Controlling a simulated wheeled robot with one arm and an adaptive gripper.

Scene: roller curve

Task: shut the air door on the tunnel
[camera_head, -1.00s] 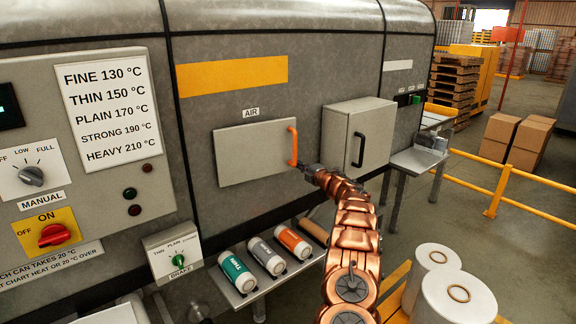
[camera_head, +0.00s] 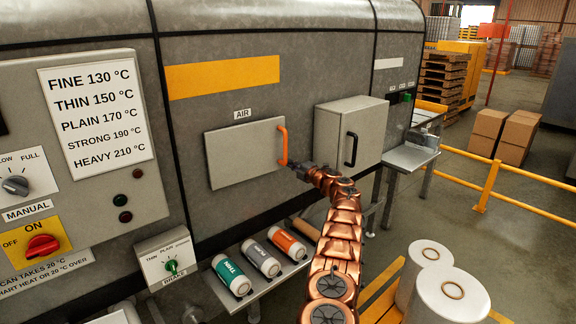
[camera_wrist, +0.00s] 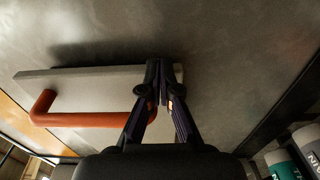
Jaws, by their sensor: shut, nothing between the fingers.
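The air door (camera_head: 240,155) is a grey panel on the tunnel's side, under a label reading AIR. It has an orange handle (camera_head: 283,147) near its right edge. In the wrist view the door (camera_wrist: 80,82) shows its thick edge and a dark shadow on the wall behind it. I cannot tell whether it lies flush. My gripper (camera_head: 295,167) is at the lower end of the handle by the door's right edge. In the wrist view its fingertips (camera_wrist: 160,82) are together and empty, in front of the door's edge, close to the orange handle (camera_wrist: 85,119). Contact is unclear.
A grey box (camera_head: 350,135) with a black handle juts out just right of the air door. A shelf with several bottles (camera_head: 260,258) sits below. White rolls (camera_head: 450,297) stand at lower right, with a yellow rail (camera_head: 487,187) behind. A control panel (camera_head: 90,140) is at left.

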